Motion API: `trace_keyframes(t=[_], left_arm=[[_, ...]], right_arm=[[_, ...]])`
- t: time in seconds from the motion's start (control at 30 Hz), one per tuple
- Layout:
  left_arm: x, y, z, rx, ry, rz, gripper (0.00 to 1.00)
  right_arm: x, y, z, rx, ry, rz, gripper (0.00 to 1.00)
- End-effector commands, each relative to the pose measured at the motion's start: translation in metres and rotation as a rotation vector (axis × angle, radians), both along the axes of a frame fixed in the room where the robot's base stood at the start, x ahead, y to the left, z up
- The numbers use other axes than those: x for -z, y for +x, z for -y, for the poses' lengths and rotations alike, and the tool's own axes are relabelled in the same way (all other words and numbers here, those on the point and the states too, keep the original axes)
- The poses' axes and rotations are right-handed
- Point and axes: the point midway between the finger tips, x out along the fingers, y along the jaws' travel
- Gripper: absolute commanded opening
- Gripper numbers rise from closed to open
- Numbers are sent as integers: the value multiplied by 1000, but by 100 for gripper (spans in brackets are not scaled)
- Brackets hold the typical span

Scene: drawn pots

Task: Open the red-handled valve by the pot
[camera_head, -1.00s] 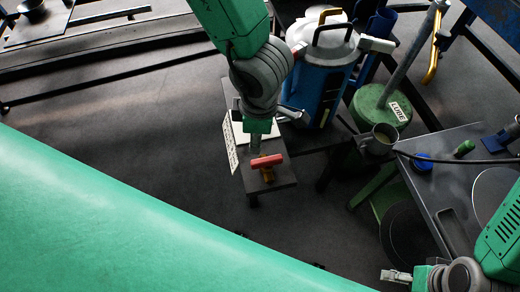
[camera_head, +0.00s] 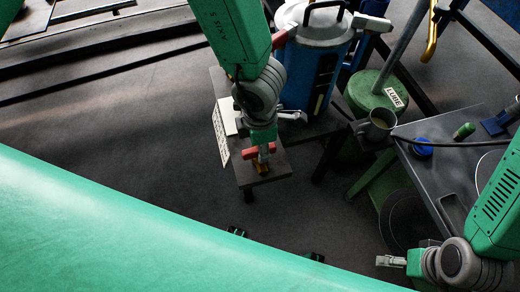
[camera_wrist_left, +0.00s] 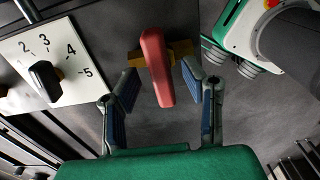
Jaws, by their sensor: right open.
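The red valve handle (camera_head: 249,153) sits on a brass body (camera_head: 261,167) on a small dark stand below the pot, partly hidden by my left gripper (camera_head: 262,152). In the left wrist view the red handle (camera_wrist_left: 155,68) stands between the two fingers of the left gripper (camera_wrist_left: 160,88), which are open with a gap on each side. The blue pot (camera_head: 309,75) with a grey lid stands behind the valve. My right gripper (camera_head: 390,261) is open and empty at the lower right, far from the valve.
A white dial plate with a black knob (camera_wrist_left: 46,82) is beside the valve. A green drum labelled LUBE (camera_head: 372,97), a metal mug (camera_head: 379,124) and a dark table (camera_head: 440,170) with a blue cap stand to the right. Bare floor lies left of the stand.

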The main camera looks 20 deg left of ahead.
Motion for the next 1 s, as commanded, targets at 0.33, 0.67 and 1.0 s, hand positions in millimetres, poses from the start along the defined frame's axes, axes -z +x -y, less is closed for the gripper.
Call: trace_keyframes(t=[0.33,0.67,1.0], left_arm=[[12,0,0,1,-1,1,38],[12,0,0,1,0,0,0],[10,0,0,51,2,-1,0]], right_arm=[[4,0,0,0,0,0,81],[4,0,0,0,0,1,81],[-7,0,0,0,0,0,81]])
